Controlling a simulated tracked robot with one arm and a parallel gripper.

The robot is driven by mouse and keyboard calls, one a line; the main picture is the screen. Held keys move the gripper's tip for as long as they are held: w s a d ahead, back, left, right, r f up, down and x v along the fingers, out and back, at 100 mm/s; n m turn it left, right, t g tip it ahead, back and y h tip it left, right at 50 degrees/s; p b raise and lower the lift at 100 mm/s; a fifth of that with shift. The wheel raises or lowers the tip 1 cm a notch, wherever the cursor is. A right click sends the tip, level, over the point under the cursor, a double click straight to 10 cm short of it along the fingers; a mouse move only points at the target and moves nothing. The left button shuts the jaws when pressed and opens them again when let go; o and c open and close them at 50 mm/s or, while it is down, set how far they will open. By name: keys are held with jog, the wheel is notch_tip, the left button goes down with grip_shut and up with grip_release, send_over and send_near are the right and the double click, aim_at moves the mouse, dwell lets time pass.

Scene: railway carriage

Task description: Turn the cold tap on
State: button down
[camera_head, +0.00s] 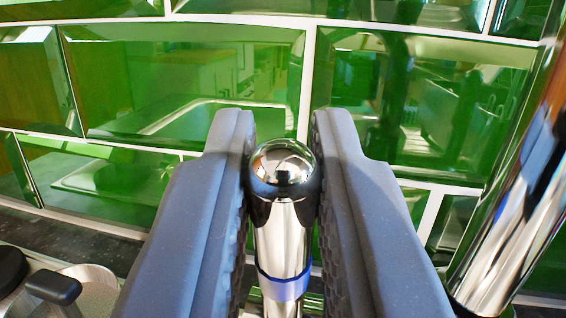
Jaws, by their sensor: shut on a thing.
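The cold tap handle (283,215) is a polished chrome lever with a rounded end and a blue ring near its lower visible part. It stands roughly upright in the middle of the camera view. My gripper (283,155) is around it, with one grey ridged finger on each side, and is shut on it. The rounded end shows between the fingertips. The lower part of the handle and the tap's base are cut off by the bottom of the picture.
A thick chrome tube (510,215) rises at a slant on the right, close to the right finger. Green glossy tiles (190,85) with pale joints form the wall behind. A black knob (52,287) on a metallic part sits at lower left, beside a dark counter (75,236).

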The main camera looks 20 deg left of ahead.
jog(key=shift+s+d+f+n+t+y+b, duration=0.1)
jog(key=shift+s+f+n+t+y+b, duration=0.2)
jog(key=shift+s+t+y+b, duration=0.25)
jog(key=shift+s+d+f+n+t+y+b, duration=0.1)
jog(key=shift+s+f+n+t+y+b, duration=0.2)
jog(key=shift+s+t+b, duration=0.35)
jog(key=c, duration=1.5)
grip_release()
jog(key=shift+r, duration=0.1)
jog(key=shift+o, duration=0.2)
jog(key=shift+v, duration=0.85)
jog(key=s+d, duration=0.5)
jog(key=s, duration=0.5)
jog(key=shift+s+p, duration=0.2)
jog(key=shift+p, duration=0.1)
